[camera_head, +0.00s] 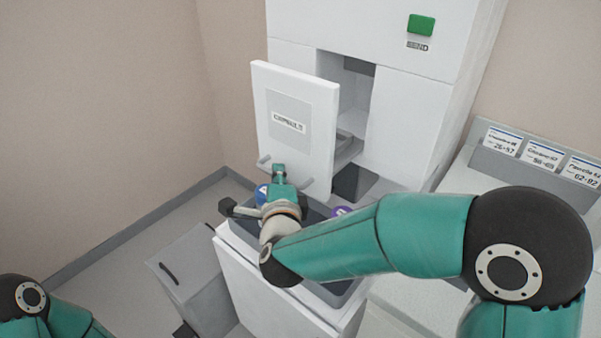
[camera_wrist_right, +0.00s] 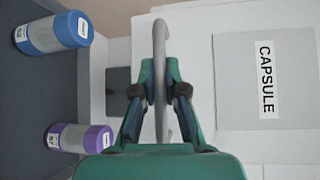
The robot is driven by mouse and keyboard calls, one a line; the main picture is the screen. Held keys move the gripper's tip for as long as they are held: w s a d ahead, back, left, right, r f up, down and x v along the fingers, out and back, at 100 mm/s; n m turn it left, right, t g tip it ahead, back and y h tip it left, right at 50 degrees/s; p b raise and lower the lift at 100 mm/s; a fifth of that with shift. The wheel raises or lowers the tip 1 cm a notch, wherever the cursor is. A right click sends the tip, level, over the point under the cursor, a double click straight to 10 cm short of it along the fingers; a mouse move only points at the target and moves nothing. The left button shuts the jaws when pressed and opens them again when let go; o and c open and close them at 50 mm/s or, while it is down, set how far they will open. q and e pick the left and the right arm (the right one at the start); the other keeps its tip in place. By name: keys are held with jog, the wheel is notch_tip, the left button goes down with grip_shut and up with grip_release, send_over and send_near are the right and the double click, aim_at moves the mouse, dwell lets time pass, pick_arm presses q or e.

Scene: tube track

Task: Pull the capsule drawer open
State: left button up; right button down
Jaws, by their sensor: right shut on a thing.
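The capsule drawer (camera_head: 322,110) has a white front with a "CAPSULE" label, and the front stands well out from the white cabinet. In the right wrist view its front (camera_wrist_right: 264,140) fills the right side. Its grey bar handle (camera_head: 307,183) runs across the lower front; it also shows in the right wrist view (camera_wrist_right: 160,45). My right gripper (camera_head: 279,169) is shut on the handle, with its fingers on both sides of the bar in the right wrist view (camera_wrist_right: 161,95). Part of my left arm shows at the bottom left; its gripper is out of sight.
A green button (camera_head: 421,25) is high on the cabinet (camera_head: 400,130). A grey bin (camera_head: 190,275) stands at left. Labelled cards (camera_head: 544,154) are at right.

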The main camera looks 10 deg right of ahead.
jog(key=s+a+b, duration=0.1)
jog(key=s+a, duration=0.4)
jog(key=a, duration=0.1)
jog(key=shift+s+a+f+b, duration=0.15)
jog(key=shift+a+f+b, duration=0.1)
jog(key=shift+b, duration=0.1)
jog(key=c, duration=1.2)
grip_release()
jog(key=shift+r, duration=0.1)
jog(key=s, duration=0.7)
jog(key=shift+s+a+r, duration=0.15)
jog(key=shift+a+r, duration=0.3)
